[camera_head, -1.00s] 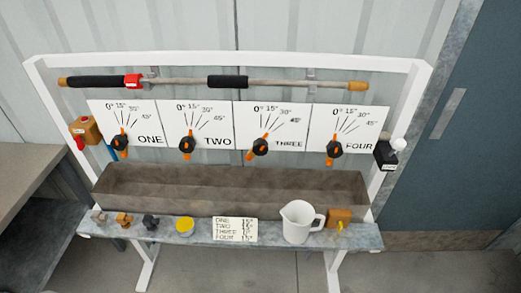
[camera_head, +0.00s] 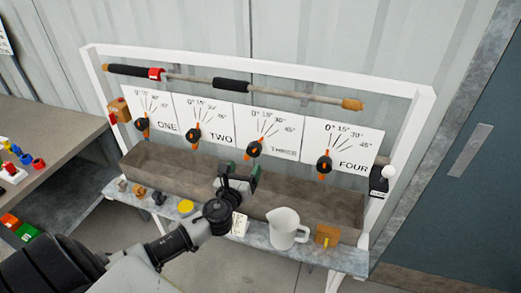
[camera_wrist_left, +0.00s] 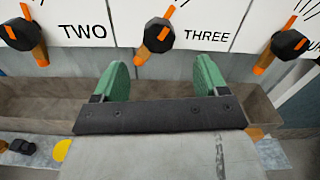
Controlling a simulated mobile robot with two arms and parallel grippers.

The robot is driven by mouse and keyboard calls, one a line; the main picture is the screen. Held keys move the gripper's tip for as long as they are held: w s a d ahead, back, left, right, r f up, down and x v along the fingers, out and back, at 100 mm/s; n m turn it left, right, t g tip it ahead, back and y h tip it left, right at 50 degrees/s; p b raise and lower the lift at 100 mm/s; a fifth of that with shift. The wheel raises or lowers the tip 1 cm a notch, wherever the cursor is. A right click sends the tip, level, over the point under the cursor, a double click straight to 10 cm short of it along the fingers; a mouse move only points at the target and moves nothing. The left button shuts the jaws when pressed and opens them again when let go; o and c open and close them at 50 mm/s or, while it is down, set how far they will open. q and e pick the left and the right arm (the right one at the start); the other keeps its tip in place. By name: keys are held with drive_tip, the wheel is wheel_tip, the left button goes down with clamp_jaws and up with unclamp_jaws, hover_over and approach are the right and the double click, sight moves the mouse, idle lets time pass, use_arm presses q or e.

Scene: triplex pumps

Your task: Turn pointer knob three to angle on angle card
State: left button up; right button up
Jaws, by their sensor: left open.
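Pointer knob three (camera_head: 254,149) is a black knob with an orange pointer on the white dial panel marked THREE. In the left wrist view, knob three (camera_wrist_left: 157,38) sits ahead of and between the fingers, its orange bar tilted up to the right. My left gripper (camera_head: 240,175) is open and empty, in front of and a little below knob three, apart from it. Its green fingers also show in the left wrist view (camera_wrist_left: 163,75). The angle card (camera_head: 239,224) on the front ledge is mostly hidden by my left arm. My right gripper is out of view.
Knob two (camera_head: 193,135) and knob four (camera_head: 324,165) flank knob three. A brown trough (camera_head: 160,171) runs below the dials. A white jug (camera_head: 286,228) and a yellow-topped cup (camera_head: 186,207) stand on the ledge. A bar (camera_head: 290,94) crosses above the dials.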

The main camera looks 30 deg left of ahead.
sight(253, 152)
use_arm(q)
drive_tip(key=x, duration=0.3)
drive_tip(key=shift+w+a, duration=0.2)
drive_tip(key=shift+a, duration=0.1)
drive_tip(key=x, duration=0.5)
drive_tip(key=shift+w+d+p, duration=0.15)
drive_tip(key=shift+w+p, duration=0.05)
drive_tip(key=shift+p, duration=0.2)
drive_tip(key=shift+w+f, duration=0.1)
drive_tip(key=shift+w, duration=0.25)
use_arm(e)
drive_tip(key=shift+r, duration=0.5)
use_arm(q)
drive_tip(key=c, duration=1.3)
drive_tip(key=shift+o, duration=0.2)
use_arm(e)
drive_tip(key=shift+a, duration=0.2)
